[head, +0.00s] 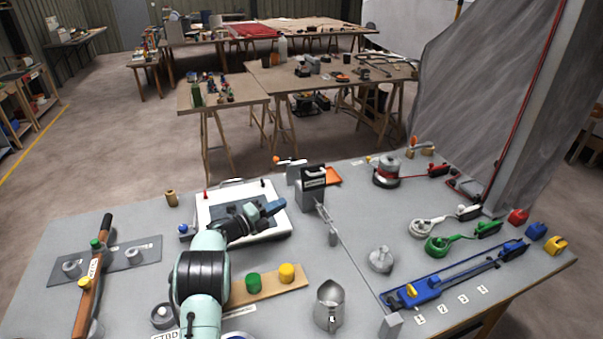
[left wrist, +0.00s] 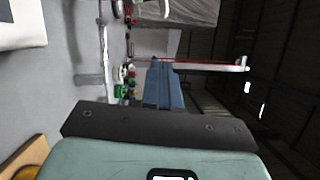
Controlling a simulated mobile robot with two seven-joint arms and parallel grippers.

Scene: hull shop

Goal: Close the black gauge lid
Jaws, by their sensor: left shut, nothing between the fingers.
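A small grey box (head: 310,197) stands near the middle of the bench in the head view. A black lid-like panel (head: 314,177) with a pale label is at its top and seems to stand upright; its exact angle is hard to tell. My left gripper (head: 278,206) is shut and empty, above the right part of the white case, just left of the grey box and apart from it. In the left wrist view its blue fingers (left wrist: 163,84) are together with nothing between them. The lid is not clear in that view. My right gripper is not in view.
A white case (head: 212,207) lies under my left forearm. A thin rail (head: 352,248) runs from the grey box toward the front. A metal jug (head: 329,304) and a wooden strip with green and yellow knobs (head: 297,281) are nearer. Coiled straps lie right.

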